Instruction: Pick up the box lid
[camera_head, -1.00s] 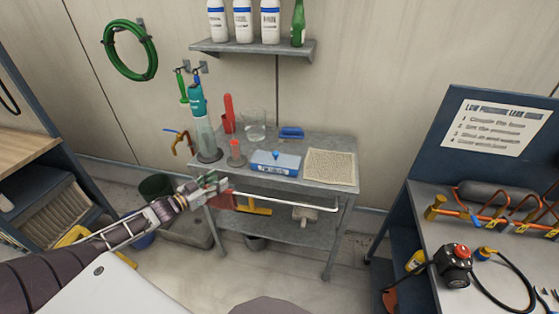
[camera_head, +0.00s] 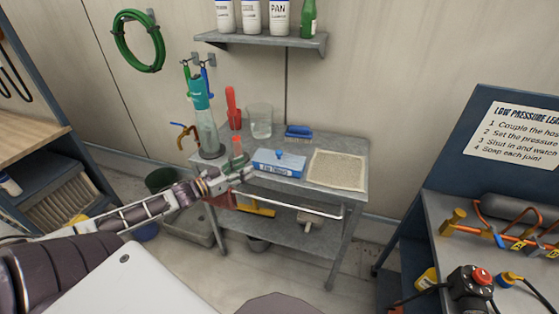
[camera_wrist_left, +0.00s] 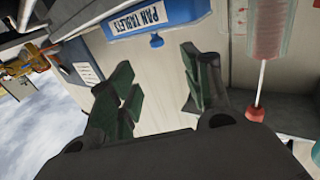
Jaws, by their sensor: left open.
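The box (camera_head: 262,169) is a low blue box with a pale label on its front, standing on the grey cart top. In the left wrist view the box label (camera_wrist_left: 150,20) reads "PAN TABLETS", and the blue knob (camera_wrist_left: 156,41) shows just beyond my fingers. My left gripper (camera_head: 242,177) is at the cart's front edge, left of the box and apart from it. Its green-padded fingers are open and empty in the wrist view (camera_wrist_left: 158,92). My right gripper is not in view.
A white rail (camera_head: 300,208) runs along the cart front.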

